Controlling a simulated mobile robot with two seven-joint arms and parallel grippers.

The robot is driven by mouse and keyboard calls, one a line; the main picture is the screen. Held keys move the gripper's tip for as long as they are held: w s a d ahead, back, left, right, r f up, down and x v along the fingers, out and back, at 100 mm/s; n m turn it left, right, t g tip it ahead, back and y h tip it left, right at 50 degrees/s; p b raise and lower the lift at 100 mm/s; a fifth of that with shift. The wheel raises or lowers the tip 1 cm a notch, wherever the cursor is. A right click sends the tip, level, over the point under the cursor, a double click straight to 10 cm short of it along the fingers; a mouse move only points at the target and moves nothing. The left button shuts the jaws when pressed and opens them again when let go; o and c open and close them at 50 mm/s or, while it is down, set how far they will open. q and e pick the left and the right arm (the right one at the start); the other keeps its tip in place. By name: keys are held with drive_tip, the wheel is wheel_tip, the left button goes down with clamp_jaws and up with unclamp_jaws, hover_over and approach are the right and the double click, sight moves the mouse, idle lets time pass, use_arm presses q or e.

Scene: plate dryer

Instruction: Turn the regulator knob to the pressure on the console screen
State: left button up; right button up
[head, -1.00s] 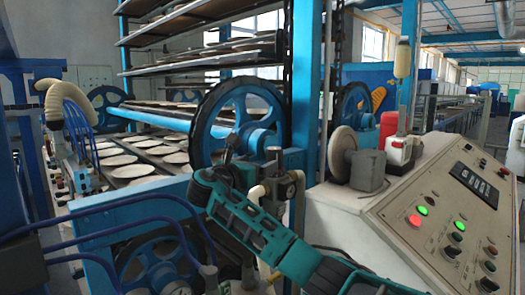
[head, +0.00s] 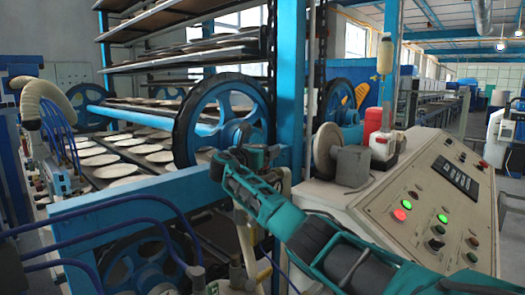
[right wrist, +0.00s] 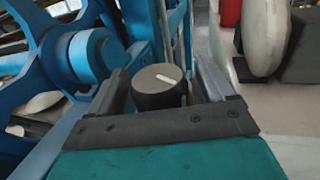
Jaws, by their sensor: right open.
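The regulator knob (right wrist: 158,88) is black with a grey top and a white mark pointing right and slightly down in the right wrist view. My right gripper (right wrist: 163,80) is open, with one finger on each side of the knob; I cannot tell whether either touches it. In the head view my right gripper (head: 245,160) is at the regulator and hides the knob. The console screen (head: 455,177) is a small dark display on the sloped panel at right; its reading is too small to make out. My left gripper is not in view.
A large blue handwheel (head: 222,122) stands just behind my right gripper. The beige console (head: 385,203) with lit buttons is to the right. Plates (head: 100,160) lie on the dryer at left.

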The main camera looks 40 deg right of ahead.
drive_tip(key=shift+w+d, duration=0.15)
drive_tip(key=shift+d, duration=0.2)
drive_tip(key=shift+c, duration=0.3)
drive_tip(key=c, duration=0.9)
